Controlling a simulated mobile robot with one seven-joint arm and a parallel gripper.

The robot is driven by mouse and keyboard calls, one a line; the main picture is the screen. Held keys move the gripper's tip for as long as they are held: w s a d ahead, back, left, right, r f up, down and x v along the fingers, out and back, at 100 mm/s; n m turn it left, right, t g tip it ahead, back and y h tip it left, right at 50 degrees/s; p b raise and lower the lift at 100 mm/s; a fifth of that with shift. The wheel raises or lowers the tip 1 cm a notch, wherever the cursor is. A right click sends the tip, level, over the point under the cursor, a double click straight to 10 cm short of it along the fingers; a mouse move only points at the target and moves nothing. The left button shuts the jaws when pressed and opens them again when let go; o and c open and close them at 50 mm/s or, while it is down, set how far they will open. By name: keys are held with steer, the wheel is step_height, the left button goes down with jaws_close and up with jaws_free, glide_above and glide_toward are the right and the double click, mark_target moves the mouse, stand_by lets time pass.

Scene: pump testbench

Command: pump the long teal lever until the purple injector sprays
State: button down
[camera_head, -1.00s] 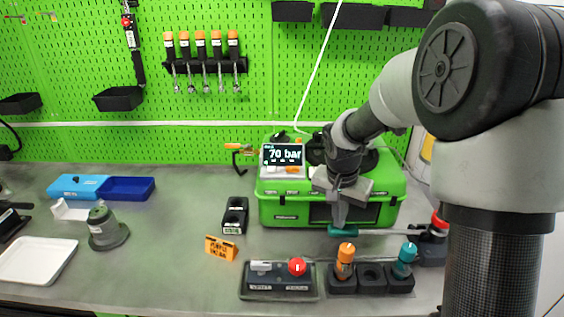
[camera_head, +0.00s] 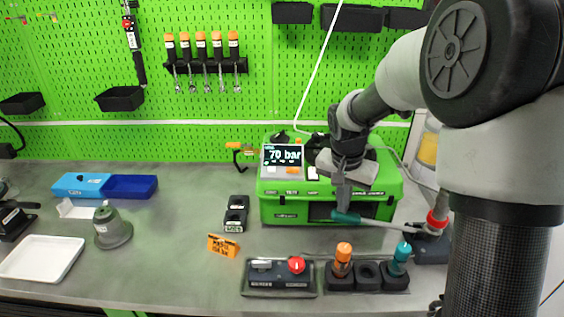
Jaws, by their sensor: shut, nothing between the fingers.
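The long lever has a teal grip (camera_head: 346,218) at its left end and a grey rod running right to a pump base (camera_head: 430,247) with a red part (camera_head: 437,221). It slopes, with the teal end higher than the pump end. My gripper (camera_head: 343,208) is shut and empty, its fingertips at the teal grip; I cannot tell if they touch it. The green tester (camera_head: 285,212) behind has a display (camera_head: 283,155) reading 70 bar. No purple injector can be made out; a teal-topped one (camera_head: 401,254) and an orange-topped one (camera_head: 343,255) stand in the black holder (camera_head: 367,283).
A control box with a red button (camera_head: 296,265) sits in front of the tester. An orange sign (camera_head: 223,246) stands left of it. A grey conical part (camera_head: 110,229), white tray (camera_head: 40,258) and blue bin (camera_head: 130,186) are at left.

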mark_target(337, 214)
steer(key=shift+r, duration=0.15)
steer(key=shift+p+v, duration=0.7)
steer(key=shift+v, duration=0.15)
steer(key=shift+w+d, duration=0.1)
steer(key=shift+w, duration=0.05)
steer(key=shift+a+f+b, duration=0.15)
steer(key=shift+f+b, duration=1)
steer(key=shift+f, duration=0.2)
steer(key=shift+a+f+b, duration=0.2)
steer(key=shift+f+b, duration=0.9)
steer(key=shift+f, duration=0.25)
steer(key=shift+a+f+b, duration=0.15)
steer(key=shift+f+b, duration=1)
steer(key=shift+f, duration=0.25)
steer(key=shift+d+r+p, duration=0.15)
steer(key=shift+r+p, duration=0.85)
steer(key=shift+r, duration=0.4)
steer(key=shift+d+r+p, duration=0.2)
steer(key=shift+r+p, duration=0.75)
steer(key=shift+r, duration=0.45)
steer(key=shift+d+r+p, duration=0.15)
steer(key=shift+r+p, duration=0.85)
steer(key=shift+r, duration=0.4)
steer(key=shift+f, duration=0.15)
